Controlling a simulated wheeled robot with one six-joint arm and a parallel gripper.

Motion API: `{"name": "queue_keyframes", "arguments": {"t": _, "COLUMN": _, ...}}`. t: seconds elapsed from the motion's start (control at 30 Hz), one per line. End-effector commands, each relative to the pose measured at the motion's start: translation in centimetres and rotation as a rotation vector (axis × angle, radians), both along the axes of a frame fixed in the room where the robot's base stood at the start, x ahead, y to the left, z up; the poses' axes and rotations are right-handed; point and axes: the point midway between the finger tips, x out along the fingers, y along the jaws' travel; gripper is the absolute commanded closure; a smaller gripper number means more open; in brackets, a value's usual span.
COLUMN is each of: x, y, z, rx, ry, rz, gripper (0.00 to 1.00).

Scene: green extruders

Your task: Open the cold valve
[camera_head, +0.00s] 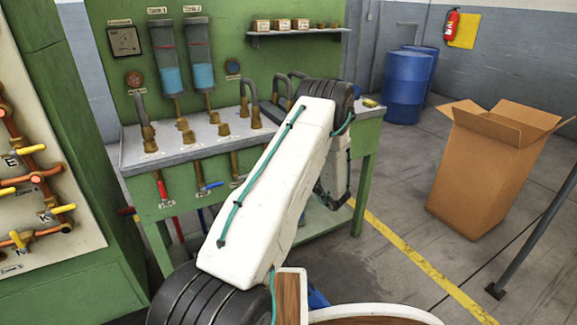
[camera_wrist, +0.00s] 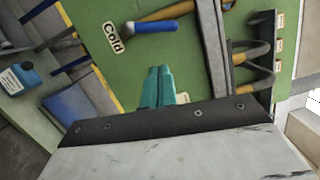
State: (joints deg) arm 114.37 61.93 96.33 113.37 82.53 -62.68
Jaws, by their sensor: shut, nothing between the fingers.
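The cold valve shows in the wrist view as a brass fitting with a blue lever handle (camera_wrist: 157,26), beside a white "Cold" label (camera_wrist: 112,37) on the green bench front. In the head view its blue lever (camera_head: 211,186) is on the front of the green bench, to the right of a valve with a red lever (camera_head: 163,189). My gripper (camera_wrist: 159,70) shows teal fingers, shut and empty, a little apart from the blue handle. In the head view my arm hides the gripper.
The green bench (camera_head: 183,150) carries taps and bent pipes. A cardboard box (camera_head: 487,170) and blue barrels (camera_head: 405,88) stand right of the bench.

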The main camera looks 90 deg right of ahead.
Motion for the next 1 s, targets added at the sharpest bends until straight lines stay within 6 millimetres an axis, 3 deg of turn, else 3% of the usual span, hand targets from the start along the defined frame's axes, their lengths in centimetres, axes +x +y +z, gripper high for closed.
{"name": "queue_keyframes", "arguments": {"t": 0.13, "x": -2.1, "y": 2.4, "z": -0.2, "rx": 0.001, "ry": -0.001, "rz": -0.003, "gripper": 1.00}}
{"name": "queue_keyframes", "arguments": {"t": 0.33, "x": -3.6, "y": 4.1, "z": -0.4, "rx": 0.001, "ry": -0.002, "rz": -0.002, "gripper": 1.00}}
{"name": "queue_keyframes", "arguments": {"t": 1.0, "x": -3.8, "y": 4.5, "z": -0.4, "rx": 0.001, "ry": -0.001, "rz": 0.000, "gripper": 1.00}}
